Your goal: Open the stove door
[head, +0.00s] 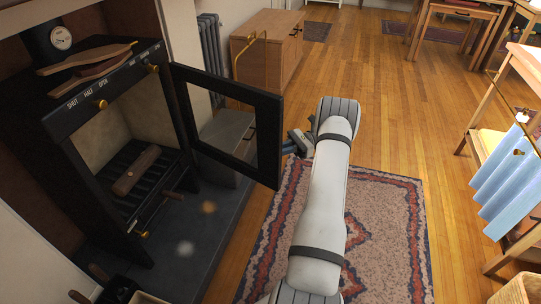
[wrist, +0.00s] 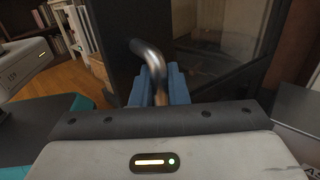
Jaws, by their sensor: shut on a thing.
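The black stove (head: 115,130) stands at the left in the head view. Its glazed door (head: 268,135) is swung wide open toward the right, and the firebox shows a log (head: 136,170) on a grate. My gripper (head: 299,141) is at the outer edge of the door, partly hidden by my arm. In the wrist view my gripper (wrist: 158,88) has its blue fingers shut on the curved metal door handle (wrist: 146,58). The handle's lower end passes between the fingers.
A dark hearth slab (head: 195,225) lies under the stove and door. A patterned rug (head: 385,230) covers the floor beneath my arm. A wooden cabinet (head: 268,50) stands behind the door, and a rack with blue cloth (head: 505,180) is at the right. Wooden floor between is clear.

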